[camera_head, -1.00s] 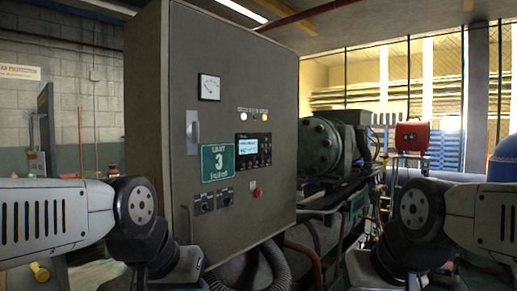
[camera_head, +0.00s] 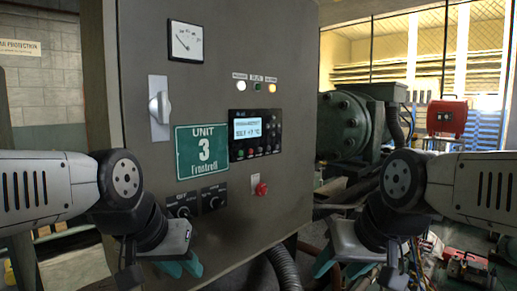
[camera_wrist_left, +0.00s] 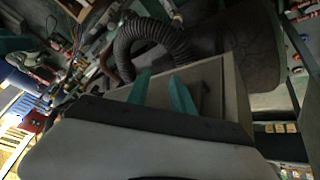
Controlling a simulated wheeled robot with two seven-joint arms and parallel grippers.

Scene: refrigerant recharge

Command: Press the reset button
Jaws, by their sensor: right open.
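The grey control cabinet (camera_head: 215,100) stands in front of me. Its door carries a dark controller (camera_head: 255,134) with a lit display and a row of small buttons. A red button (camera_head: 261,189) sits below the controller on a small plate. I cannot read which button is labelled reset. My left gripper (camera_head: 182,267) is low at the cabinet's front, below the two dark switches; its teal fingers are apart and empty, also in the left wrist view (camera_wrist_left: 160,80). My right gripper (camera_head: 342,267) is open and empty, low and to the right of the cabinet. Neither touches a button.
A green sign (camera_head: 201,152) reading unit 3, a gauge (camera_head: 186,41) and a grey handle (camera_head: 159,108) are on the door. A ribbed hose (camera_head: 283,268) hangs under the cabinet. Green machinery (camera_head: 350,122) stands behind right. Space before the door is clear.

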